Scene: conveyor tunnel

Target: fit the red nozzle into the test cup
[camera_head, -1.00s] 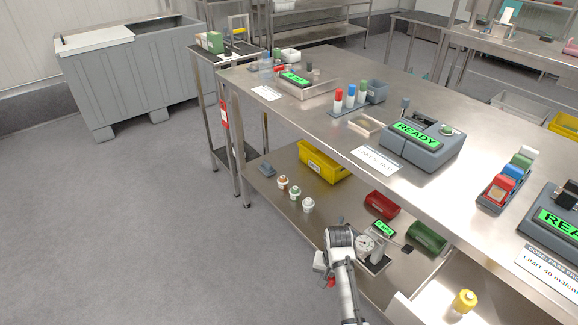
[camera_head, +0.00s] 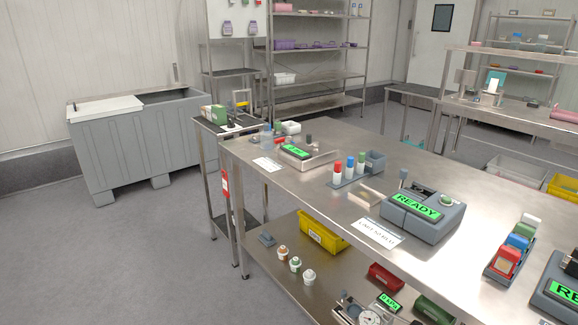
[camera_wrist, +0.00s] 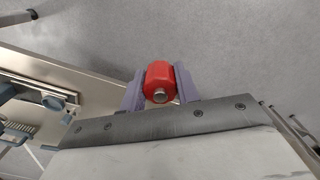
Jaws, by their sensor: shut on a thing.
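The red nozzle (camera_wrist: 158,78) is in the wrist view, with a short round metal end facing the camera. My gripper (camera_wrist: 160,84) is shut on it, one purple-grey finger on each side. The grey floor is behind the nozzle, and no contact with other things shows. My gripper is not clearly visible in the head view. A gauge device (camera_head: 369,316) with a round dial and a small green display stands on the lower shelf, cut off by the bottom edge. I cannot make out for sure which thing is the test cup.
The steel bench (camera_head: 300,195) carries a READY-display unit (camera_head: 422,215), a rack of colored bottles (camera_head: 347,177) and trays. On its lower shelf (camera_head: 335,272) are a yellow bin (camera_head: 322,232), white jars (camera_head: 295,265) and a red holder (camera_head: 385,277). Open floor (camera_head: 120,250) lies left.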

